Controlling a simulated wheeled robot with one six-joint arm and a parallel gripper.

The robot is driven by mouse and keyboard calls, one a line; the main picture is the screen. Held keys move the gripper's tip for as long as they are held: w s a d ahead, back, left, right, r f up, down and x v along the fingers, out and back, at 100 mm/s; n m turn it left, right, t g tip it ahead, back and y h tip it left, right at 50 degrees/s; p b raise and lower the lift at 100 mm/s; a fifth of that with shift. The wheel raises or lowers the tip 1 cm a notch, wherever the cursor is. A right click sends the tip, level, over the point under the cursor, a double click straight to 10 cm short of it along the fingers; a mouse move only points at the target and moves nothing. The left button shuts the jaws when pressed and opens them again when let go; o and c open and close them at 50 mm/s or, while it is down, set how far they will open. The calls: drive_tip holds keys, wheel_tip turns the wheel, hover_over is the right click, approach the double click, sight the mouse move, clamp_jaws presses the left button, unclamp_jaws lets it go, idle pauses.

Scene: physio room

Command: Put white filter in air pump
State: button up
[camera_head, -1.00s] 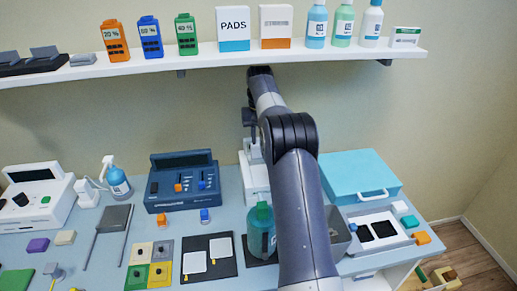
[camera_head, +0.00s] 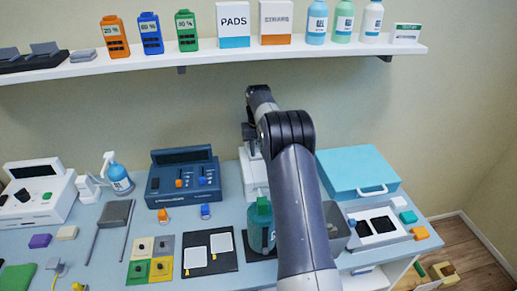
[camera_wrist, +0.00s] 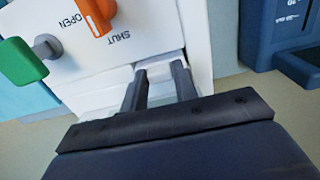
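The air pump, a white box with an orange lever, a green knob and the words OPEN and SHUT, fills the upper left of the wrist view (camera_wrist: 150,30). In the head view the white pump (camera_head: 252,172) stands at the back of the bench, partly behind my arm. In the wrist view my gripper (camera_wrist: 160,80) has its two dark fingers on either side of a small white block, the white filter (camera_wrist: 160,71), at a recess in the pump's edge. How deep the filter sits is unclear. In the head view the fingertips are hard to make out.
A dark blue console (camera_head: 183,182) stands left of the pump. A teal bottle (camera_head: 261,226) stands in front of it and a light blue case (camera_head: 357,172) lies to the right. A shelf (camera_head: 215,52) with boxes and bottles runs above the arm.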

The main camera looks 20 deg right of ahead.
drive_tip(key=o, duration=0.4)
drive_tip(key=shift+c, duration=0.2)
wheel_tip(320, 180, up, 8)
drive_tip(key=shift+f+b, duration=0.1)
drive_tip(key=shift+b, duration=0.25)
